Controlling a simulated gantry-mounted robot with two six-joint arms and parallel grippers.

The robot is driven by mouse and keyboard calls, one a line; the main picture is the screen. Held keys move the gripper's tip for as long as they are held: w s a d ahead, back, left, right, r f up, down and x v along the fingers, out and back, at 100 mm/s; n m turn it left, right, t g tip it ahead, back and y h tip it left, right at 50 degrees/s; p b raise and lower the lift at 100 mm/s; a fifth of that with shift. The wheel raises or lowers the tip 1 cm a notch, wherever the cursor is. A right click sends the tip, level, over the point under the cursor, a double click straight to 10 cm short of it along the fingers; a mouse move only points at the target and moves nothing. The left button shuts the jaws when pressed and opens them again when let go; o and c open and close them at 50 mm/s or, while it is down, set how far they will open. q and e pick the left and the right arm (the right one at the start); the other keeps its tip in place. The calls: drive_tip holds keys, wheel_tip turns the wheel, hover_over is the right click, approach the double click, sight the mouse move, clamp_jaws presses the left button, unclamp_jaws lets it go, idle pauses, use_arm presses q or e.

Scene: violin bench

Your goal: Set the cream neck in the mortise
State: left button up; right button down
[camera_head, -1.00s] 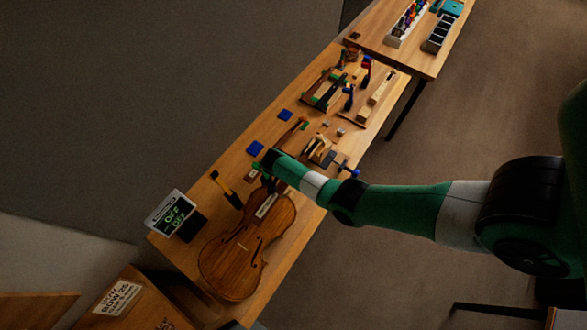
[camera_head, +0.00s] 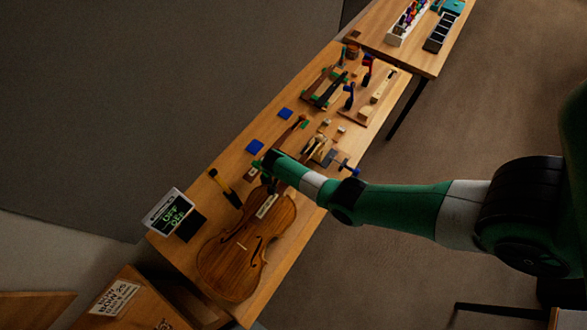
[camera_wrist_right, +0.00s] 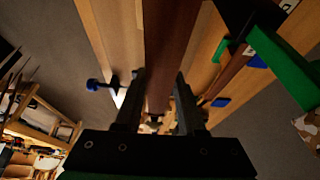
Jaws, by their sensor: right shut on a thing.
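The brown violin body (camera_head: 228,268) lies on the near part of the bench, with a pale strip (camera_head: 266,206) near its upper end. My right gripper (camera_wrist_right: 158,100) is shut on a long dark brown bar (camera_wrist_right: 172,45). The bar runs between the fingers; I cannot tell whether it is the cream neck. In the head view my right wrist is over the upper end of the violin and hides the mortise area.
A brown neck-like piece (camera_head: 290,132) lies beside my wrist, with blue pads (camera_head: 255,146) to its left. A blue-handled clamp (camera_head: 347,167) stands to the right.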

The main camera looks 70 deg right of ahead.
idle(0.3)
drive_tip(key=shift+f, duration=0.15)
idle(0.5)
drive_tip(key=shift+f+b, duration=0.9)
drive_tip(key=shift+f, duration=0.25)
idle(0.3)
drive_tip(key=shift+c, duration=2.1)
unclamp_jaws()
drive_tip(key=shift+r, duration=0.1)
